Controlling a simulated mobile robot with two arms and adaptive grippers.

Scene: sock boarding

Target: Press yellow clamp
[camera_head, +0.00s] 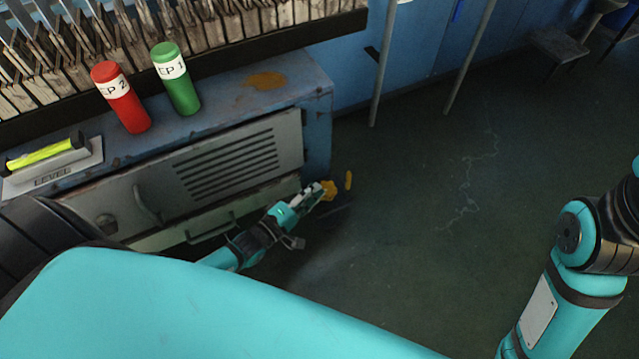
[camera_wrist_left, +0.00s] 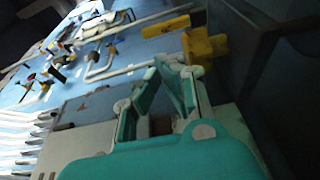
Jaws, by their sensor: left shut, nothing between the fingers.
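A yellow clamp (camera_head: 329,189) shows at the lower right corner of the blue cabinet, with a second small yellow piece (camera_head: 348,180) just right of it. My left gripper (camera_head: 316,193) is close beside the clamp, its fingertips at the clamp's left side. In the left wrist view the yellow clamp (camera_wrist_left: 205,46) is just past the right fingertip, and a yellow bar (camera_wrist_left: 166,27) lies farther off. The fingers (camera_wrist_left: 172,72) are shut with nothing between them. Whether they touch the clamp I cannot tell. My right arm shows at the right edge, but its gripper is out of view.
The blue cabinet (camera_head: 318,115) has a vented grey panel (camera_head: 285,140) and a handle. Thin poles (camera_head: 383,70) stand behind. The dark floor (camera_head: 420,230) is clear.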

